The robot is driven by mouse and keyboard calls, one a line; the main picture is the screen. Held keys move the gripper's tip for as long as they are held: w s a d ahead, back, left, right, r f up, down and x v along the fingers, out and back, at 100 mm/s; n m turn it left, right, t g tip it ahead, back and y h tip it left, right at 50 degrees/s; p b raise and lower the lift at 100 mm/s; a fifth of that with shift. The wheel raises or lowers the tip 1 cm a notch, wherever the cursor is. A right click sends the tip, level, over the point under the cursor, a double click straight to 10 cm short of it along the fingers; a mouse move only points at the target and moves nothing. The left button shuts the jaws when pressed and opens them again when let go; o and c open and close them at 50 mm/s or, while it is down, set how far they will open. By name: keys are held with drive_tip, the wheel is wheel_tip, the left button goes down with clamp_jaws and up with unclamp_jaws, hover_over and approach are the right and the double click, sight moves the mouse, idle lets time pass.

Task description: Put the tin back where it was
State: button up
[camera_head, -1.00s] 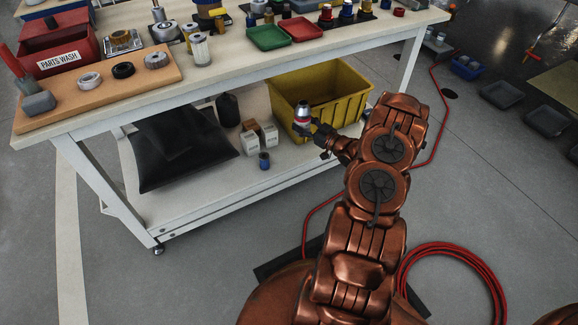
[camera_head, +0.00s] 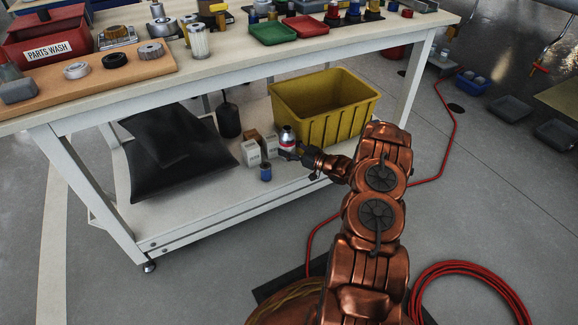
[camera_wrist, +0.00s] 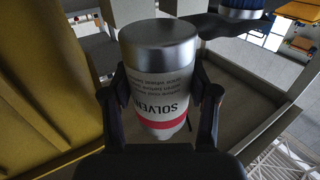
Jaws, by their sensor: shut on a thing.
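The tin (camera_head: 287,140) is a small silver and white can with a red band. In the wrist view the tin (camera_wrist: 160,75) shows the printed letters "SOLVEN" upside down. My gripper (camera_head: 297,152) is shut on it, with a finger on each side in the wrist view (camera_wrist: 160,105). The tin is over the lower shelf (camera_head: 205,215) of the workbench, in front of the yellow bin and just right of the small white boxes. I cannot tell whether its base touches the shelf.
White boxes (camera_head: 250,152), a small blue can (camera_head: 265,172) and a dark bottle (camera_head: 229,118) stand left of the tin. The yellow bin (camera_head: 335,125) is close behind. A black bag (camera_head: 170,160) lies further left. The tabletop (camera_head: 240,50) overhangs the shelf. A red hose (camera_head: 445,150) lies on the floor.

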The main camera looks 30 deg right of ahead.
wheel_tip(320, 180, down, 7)
drive_tip(key=shift+r+b, duration=0.1)
drive_tip(key=shift+b, duration=1.15)
drive_tip(key=shift+r, duration=0.1)
drive_tip(key=o, duration=1.4)
drive_tip(key=shift+c, duration=0.2)
drive_tip(key=p+v, duration=0.5)
drive_tip(key=v, duration=0.7)
drive_tip(key=shift+s, duration=0.1)
